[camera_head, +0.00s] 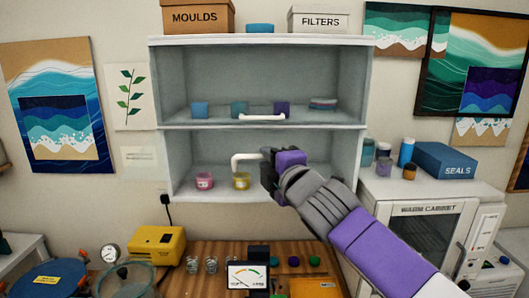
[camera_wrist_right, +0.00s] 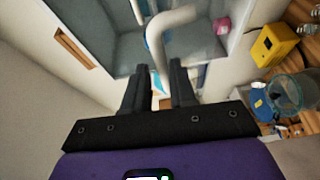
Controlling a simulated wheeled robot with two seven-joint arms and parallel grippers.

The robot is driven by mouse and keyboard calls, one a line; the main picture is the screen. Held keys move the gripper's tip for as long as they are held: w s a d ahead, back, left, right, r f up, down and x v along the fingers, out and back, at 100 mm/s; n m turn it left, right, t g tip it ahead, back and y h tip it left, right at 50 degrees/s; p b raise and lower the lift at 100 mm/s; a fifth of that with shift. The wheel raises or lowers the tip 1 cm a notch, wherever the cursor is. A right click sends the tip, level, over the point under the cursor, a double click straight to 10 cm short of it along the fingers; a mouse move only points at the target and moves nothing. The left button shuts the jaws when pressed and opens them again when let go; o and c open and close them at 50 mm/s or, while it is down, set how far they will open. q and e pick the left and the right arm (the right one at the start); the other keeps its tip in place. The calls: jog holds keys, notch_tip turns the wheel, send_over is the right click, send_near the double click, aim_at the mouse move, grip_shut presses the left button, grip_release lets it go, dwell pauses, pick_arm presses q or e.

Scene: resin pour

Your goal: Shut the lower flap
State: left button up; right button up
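The white wall cabinet (camera_head: 152,85) has an upper and a lower compartment. A bent white handle (camera_head: 240,158) stands out at the lower compartment; it also shows in the right wrist view (camera_wrist_right: 152,38). I take it as the lower flap's handle. The flap's panel cannot be made out, so its angle is unclear. My right gripper (camera_head: 268,165) is at the right part of this handle. In the wrist view the handle runs between its close-set fingertips (camera_wrist_right: 160,72), which appear shut on it. Another white handle (camera_head: 262,117) is at the upper compartment's lower edge. My left gripper is not in view.
A pink cup (camera_head: 204,181) and a yellow cup (camera_head: 241,181) stand in the lower compartment, left of my right gripper. Below is a wooden bench (camera_head: 215,252) with a yellow device (camera_head: 157,246) and small jars. A white cabinet (camera_head: 385,188) stands at the right.

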jog(key=shift+p+x, duration=0.3)
jog(key=shift+x, duration=1.2)
jog(key=shift+f, duration=0.1)
jog(key=shift+s, duration=0.1)
grip_shut()
